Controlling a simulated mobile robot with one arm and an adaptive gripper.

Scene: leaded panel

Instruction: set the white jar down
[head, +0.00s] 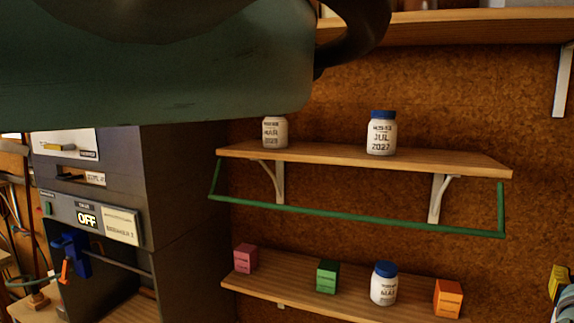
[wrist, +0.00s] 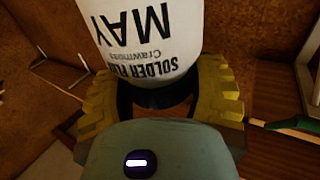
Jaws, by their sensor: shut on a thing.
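A white jar (wrist: 145,38) with black print, "SOLDER FLUX" and "MAY", fills the top of the wrist view. Its print is upside down in that view, and its far end is cut off by the frame edge. My gripper (wrist: 160,97) has its yellow pads on both sides of the jar and is shut on it. The held jar and the gripper's fingers do not show in the head view, where a part of my arm covers the upper left. I cannot tell whether the jar touches any surface.
The upper shelf (head: 335,160) bears a blue-capped white jar (head: 381,136) and another white jar (head: 275,132), its top hidden. A green rail (head: 350,219) hangs below. The lower shelf (head: 275,281) holds pink, green and orange boxes and a blue-capped jar (head: 384,286). A grey cabinet (head: 185,190) stands left.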

